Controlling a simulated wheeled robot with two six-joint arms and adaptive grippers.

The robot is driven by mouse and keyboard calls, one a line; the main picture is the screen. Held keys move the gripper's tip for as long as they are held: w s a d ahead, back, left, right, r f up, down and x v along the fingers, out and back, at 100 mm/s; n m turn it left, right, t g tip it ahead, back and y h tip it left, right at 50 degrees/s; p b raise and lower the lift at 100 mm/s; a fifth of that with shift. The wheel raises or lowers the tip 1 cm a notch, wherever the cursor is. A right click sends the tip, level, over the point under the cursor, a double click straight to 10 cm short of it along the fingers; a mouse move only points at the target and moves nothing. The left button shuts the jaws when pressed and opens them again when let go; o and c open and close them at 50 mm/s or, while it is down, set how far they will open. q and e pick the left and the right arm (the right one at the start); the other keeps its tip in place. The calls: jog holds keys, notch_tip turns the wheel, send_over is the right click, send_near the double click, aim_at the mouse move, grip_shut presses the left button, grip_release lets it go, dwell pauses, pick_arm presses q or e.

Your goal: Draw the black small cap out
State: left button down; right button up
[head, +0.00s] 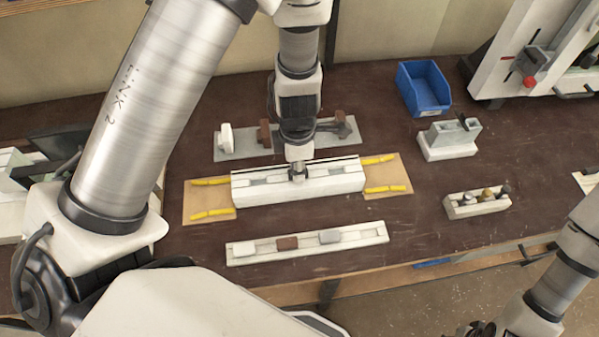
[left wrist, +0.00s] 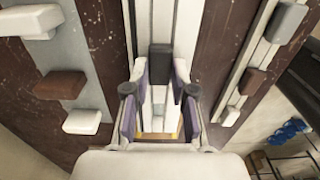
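The black small cap (left wrist: 160,62) sits in the channel of the long white profile block (left wrist: 186,28), which lies mid-bench in the head view (head: 345,182). My left gripper (head: 298,172) points down over the middle of that block, and the cap is hidden there in the head view. In the left wrist view my left gripper's fingers (left wrist: 160,76) stand apart, one on each side of the cap, with narrow gaps. I cannot tell how deep the fingertips reach beside it. My right arm shows at the lower right of the head view, but its fingers do not.
A front rail (head: 375,237) holds white, brown and grey blocks. A grey plate (head: 245,146) with several pieces lies behind the profile. Yellow strips (head: 212,181) flank it. A blue bin (head: 423,88), a white fixture (head: 448,145) and a small holder (head: 478,209) stand at right.

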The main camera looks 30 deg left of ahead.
pick_arm(q)
jog(key=shift+r+p, duration=0.85)
dwell(0.7)
notch_tip(320, 180, up, 8)
jog(key=p, duration=0.8)
